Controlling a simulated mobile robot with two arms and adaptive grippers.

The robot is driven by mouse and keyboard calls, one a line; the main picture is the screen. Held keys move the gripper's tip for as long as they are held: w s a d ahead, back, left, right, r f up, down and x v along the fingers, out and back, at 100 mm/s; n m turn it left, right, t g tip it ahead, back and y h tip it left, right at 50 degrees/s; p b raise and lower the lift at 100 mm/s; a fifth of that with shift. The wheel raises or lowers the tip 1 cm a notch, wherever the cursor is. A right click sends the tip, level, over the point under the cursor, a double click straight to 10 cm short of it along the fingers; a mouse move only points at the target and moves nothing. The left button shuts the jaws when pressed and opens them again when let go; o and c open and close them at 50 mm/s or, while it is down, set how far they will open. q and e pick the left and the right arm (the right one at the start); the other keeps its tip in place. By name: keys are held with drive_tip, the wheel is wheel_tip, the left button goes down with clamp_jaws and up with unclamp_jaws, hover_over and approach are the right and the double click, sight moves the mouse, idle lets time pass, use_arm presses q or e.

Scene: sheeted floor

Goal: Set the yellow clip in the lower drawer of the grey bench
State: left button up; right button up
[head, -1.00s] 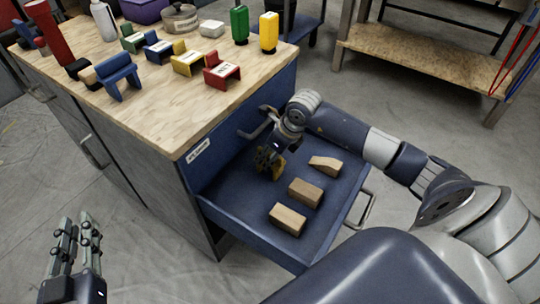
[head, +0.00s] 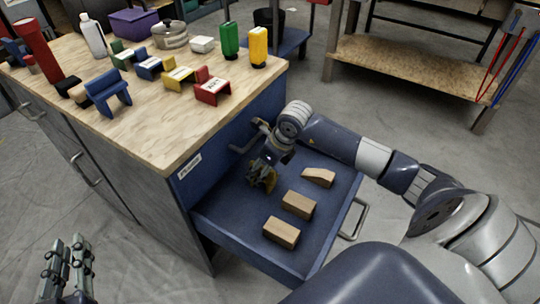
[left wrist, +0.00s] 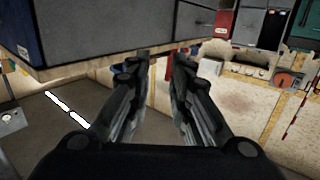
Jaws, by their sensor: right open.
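A yellow labelled clip-shaped piece (head: 180,78) stands on the bench top. My left gripper (head: 68,262) is open and empty, left of the bench; its parted fingers also show in the left wrist view (left wrist: 165,65).
Several wooden blocks (head: 298,205) lie in the drawer, right of my right gripper. Green (head: 122,55), blue (head: 150,67) and red (head: 212,86) labelled pieces, bottles and other items crowd the bench top. A low wooden-shelved table (head: 410,65) stands behind right.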

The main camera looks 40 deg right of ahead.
drive_tip(key=p+v, duration=0.2)
drive_tip(key=v, duration=0.9)
use_arm(q)
drive_tip(key=s+a+f+g+y, duration=0.1)
drive_tip(key=s+f+g, duration=0.2)
drive_tip(key=f, duration=0.2)
drive_tip(key=s+a+f+g+y, duration=0.1)
drive_tip(key=s+a+f+g, duration=0.1)
drive_tip(key=s+f+g, duration=0.2)
wheel_tip(320, 180, down, 2)
drive_tip(key=shift+a+f, duration=0.2)
drive_tip(key=shift+a, duration=0.05)
use_arm(e)
drive_tip(key=shift+s+r, duration=0.2)
drive_tip(key=shift+r, duration=0.1)
